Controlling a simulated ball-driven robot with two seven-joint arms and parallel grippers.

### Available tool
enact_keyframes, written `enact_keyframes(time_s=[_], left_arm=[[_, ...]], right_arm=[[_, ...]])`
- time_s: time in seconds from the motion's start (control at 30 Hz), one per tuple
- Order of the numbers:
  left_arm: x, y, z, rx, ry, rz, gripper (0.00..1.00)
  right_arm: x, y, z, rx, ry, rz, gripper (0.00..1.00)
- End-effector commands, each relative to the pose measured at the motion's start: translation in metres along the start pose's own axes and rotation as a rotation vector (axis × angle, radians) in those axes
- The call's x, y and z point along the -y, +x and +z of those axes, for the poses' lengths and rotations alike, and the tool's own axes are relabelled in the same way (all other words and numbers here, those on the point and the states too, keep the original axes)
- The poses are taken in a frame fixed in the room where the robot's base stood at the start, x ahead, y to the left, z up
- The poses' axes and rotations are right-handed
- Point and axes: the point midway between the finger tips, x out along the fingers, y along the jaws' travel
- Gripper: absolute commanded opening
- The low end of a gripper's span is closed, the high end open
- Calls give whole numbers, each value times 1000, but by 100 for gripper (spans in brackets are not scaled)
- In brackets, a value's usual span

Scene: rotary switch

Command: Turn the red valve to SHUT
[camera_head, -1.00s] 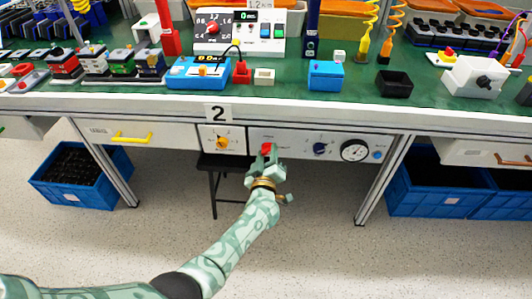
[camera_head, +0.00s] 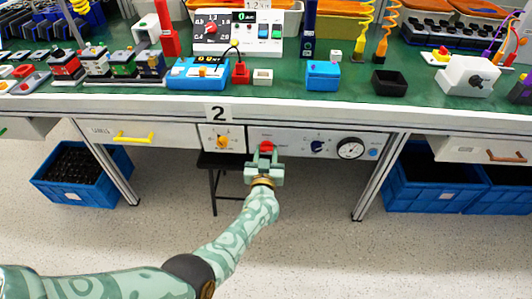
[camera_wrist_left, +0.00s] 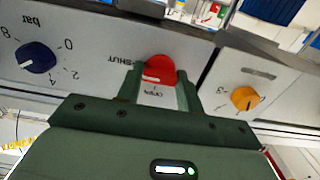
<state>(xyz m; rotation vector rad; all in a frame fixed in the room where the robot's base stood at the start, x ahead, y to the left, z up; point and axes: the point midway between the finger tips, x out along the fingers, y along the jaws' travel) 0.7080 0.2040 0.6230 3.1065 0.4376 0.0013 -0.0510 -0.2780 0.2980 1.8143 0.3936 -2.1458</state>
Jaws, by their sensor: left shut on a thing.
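The red valve (camera_head: 267,147) is a round knob on the white panel under the bench edge, right of the yellow knob. In the left wrist view the red valve (camera_wrist_left: 160,70) shows between my fingers, with the word SHUT beside it at the left of that picture. My left gripper (camera_head: 264,158) is at the panel, shut on the red valve, with one finger (camera_wrist_left: 131,84) on each side of it. The gripper hides part of the knob and panel, so I cannot tell its exact pointer direction. My right gripper is not in view.
A yellow knob (camera_head: 222,142), a blue knob (camera_head: 317,147) and a round gauge (camera_head: 350,148) share the panel strip. The table leg (camera_head: 380,175) stands to the right. A dark stool (camera_head: 215,175) is under the bench. The floor in front is clear.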

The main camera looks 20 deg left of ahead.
Motion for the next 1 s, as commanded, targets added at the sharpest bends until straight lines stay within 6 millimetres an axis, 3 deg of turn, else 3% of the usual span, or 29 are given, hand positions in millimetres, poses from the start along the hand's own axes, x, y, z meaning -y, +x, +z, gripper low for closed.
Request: enact_keyframes(time_s=[0.5, 0.53, 0.6, 1.0], left_arm=[[0, -1, 2, 5, 23, 2, 14], [0, -1, 2, 5, 23, 2, 39], [0, -1, 2, 5, 23, 2, 58], [3, -3, 0, 1, 20, 0, 58]], right_arm=[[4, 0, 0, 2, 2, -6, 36], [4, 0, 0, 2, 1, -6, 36], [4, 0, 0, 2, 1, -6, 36], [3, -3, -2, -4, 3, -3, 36]])
